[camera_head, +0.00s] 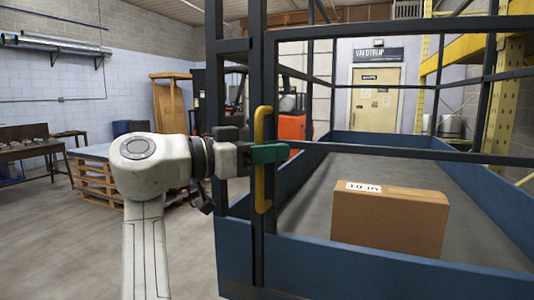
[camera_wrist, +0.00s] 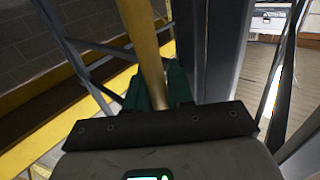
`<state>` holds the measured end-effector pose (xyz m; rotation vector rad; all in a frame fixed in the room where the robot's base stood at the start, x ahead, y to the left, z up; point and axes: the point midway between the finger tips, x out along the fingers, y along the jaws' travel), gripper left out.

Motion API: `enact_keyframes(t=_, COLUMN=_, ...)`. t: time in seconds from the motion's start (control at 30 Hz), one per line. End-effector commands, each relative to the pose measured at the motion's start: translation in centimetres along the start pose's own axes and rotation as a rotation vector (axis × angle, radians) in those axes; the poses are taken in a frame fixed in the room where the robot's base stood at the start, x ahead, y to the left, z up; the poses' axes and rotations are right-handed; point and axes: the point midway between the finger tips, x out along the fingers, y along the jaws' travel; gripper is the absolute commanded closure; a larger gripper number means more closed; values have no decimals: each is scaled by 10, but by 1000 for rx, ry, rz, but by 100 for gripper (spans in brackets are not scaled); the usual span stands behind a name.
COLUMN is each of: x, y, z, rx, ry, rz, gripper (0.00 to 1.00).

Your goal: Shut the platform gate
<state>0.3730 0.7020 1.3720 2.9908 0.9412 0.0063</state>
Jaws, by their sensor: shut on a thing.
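The platform gate (camera_head: 257,85) is a dark metal frame with crossbars, upright at the near side of the blue-walled platform. A yellow vertical handle (camera_head: 264,120) is fixed on its upright. My gripper (camera_head: 268,153), with green fingers, is shut on the middle of this handle. The wrist view shows the yellow handle (camera_wrist: 143,40) running down between the green fingers (camera_wrist: 155,90). A dark post (camera_head: 214,80) stands just left of the gate upright. I cannot tell whether the gate is latched against it.
A cardboard box (camera_head: 390,220) sits on the platform floor behind the crossbars. A pallet stack (camera_head: 95,180) stands at the left, beyond my arm. A workbench (camera_head: 30,150) is farther left. Grey floor at the lower left (camera_head: 60,250) is clear.

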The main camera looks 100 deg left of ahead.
Motion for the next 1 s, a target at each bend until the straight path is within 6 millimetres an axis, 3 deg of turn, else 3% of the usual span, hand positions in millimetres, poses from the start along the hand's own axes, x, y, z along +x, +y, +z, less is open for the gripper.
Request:
enact_keyframes(t=0.47, x=6, y=5, z=2, rx=-2, ry=-7, rz=11, gripper=100)
enact_keyframes(t=0.5, x=6, y=5, z=2, rx=-2, ry=-7, rz=11, gripper=76)
enact_keyframes(t=0.67, x=6, y=4, z=2, rx=-2, ry=-8, rz=10, gripper=60)
enact_keyframes(t=1.0, x=2, y=3, z=2, rx=-2, ry=-6, rz=5, gripper=58)
